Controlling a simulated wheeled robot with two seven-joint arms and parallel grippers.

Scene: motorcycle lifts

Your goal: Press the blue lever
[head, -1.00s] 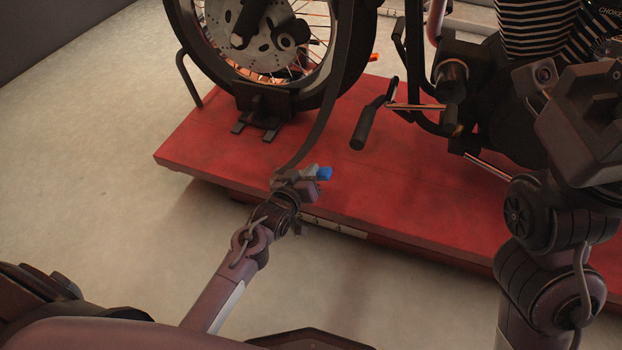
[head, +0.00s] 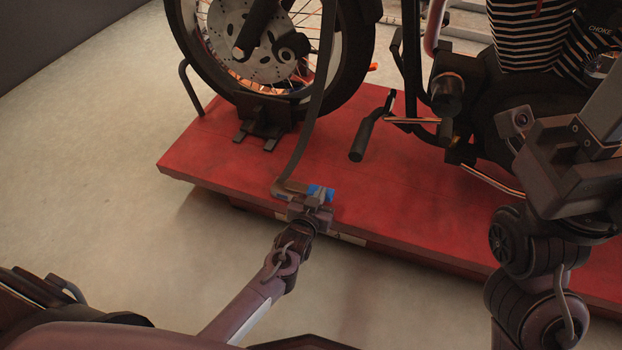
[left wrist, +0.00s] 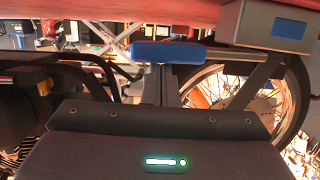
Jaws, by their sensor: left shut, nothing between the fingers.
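The blue lever (head: 329,194) is at the near edge of the red lift platform (head: 215,150), by the foot of a dark curved strap or bar. In the left wrist view it is a blue grip (left wrist: 168,51) on a thin metal rod, just beyond the dark gripper body. My left gripper (head: 317,198) is shut and empty, right at the lever, covering part of it in the head view. I cannot tell whether they touch. My right gripper (head: 580,160) is at the right over the platform; its fingers do not show clearly.
A motorcycle stands on the platform, its front wheel (head: 270,50) in a black wheel chock (head: 262,125). A footpeg or pedal (head: 362,140) sticks out over the platform. A grey box (left wrist: 265,25) with a blue patch is near the lever. The floor at left is clear.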

